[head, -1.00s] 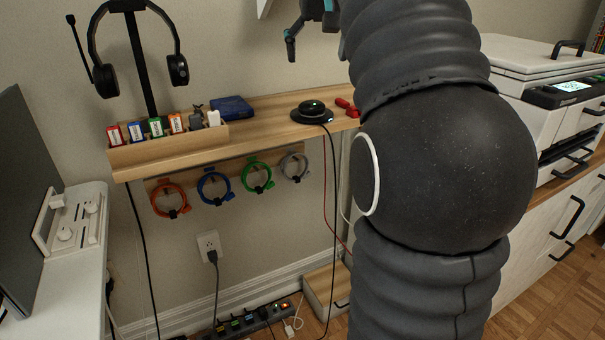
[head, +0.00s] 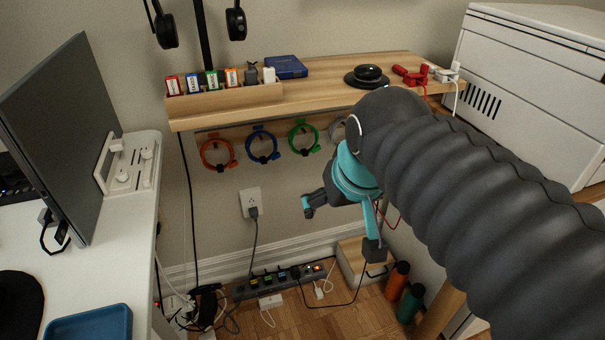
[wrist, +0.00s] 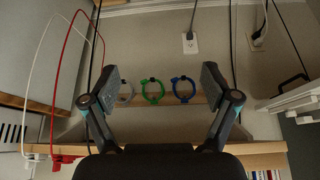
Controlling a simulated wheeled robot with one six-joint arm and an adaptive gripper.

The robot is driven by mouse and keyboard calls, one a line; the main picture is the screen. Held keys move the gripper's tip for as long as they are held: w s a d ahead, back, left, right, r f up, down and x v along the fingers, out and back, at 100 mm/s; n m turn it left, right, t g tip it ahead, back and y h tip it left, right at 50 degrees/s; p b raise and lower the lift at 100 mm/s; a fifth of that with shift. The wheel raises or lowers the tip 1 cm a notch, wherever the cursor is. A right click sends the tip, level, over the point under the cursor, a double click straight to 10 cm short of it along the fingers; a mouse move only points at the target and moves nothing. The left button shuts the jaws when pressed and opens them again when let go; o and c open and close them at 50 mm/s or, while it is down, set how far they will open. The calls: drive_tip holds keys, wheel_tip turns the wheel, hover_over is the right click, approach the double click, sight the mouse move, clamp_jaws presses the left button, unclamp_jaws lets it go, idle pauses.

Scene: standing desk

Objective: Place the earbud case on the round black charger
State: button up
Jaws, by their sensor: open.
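The round black charger (head: 352,82) lies on the right part of the wooden wall shelf in the head view. A small dark rounded thing (head: 369,72), which looks like the earbud case, sits on top of it. My gripper (head: 341,226) is below and in front of the shelf, apart from both, with fingers spread and nothing between them. In the wrist view my gripper (wrist: 162,88) is also open and empty, facing the wall. The charger and the case do not show in the wrist view.
The wooden shelf (head: 320,95) holds a blue book (head: 286,67), a rack of small labelled boxes and, at right, red and white plugs (head: 412,76). Coiled cables (head: 262,145) hang beneath it. A power strip (head: 285,280) and bottles (head: 398,280) stand on the floor.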

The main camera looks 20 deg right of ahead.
drive_tip(key=s+a+f, duration=0.1)
drive_tip(key=s+f, duration=0.2)
drive_tip(key=f, duration=0.2)
drive_tip(key=shift+s+f, duration=0.25)
idle(0.8)
